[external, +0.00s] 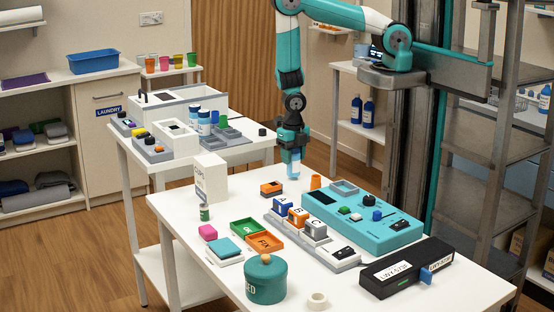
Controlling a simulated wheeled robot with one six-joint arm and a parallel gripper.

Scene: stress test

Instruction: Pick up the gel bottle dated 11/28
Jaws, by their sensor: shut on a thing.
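My gripper (292,157) hangs pointing down above the back part of the front white table. It is shut on a small pale blue thing (293,169), held in the air clear of the table top. It may be a gel bottle, but it is too small here to tell, and no date can be read on it.
On the front table (340,290) stand a teal device (345,222), a block row marked A, B, C (297,215), green and orange trays (265,242), a teal pot (266,282) and a black label box (400,272). A white box (213,176) stands at the left.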

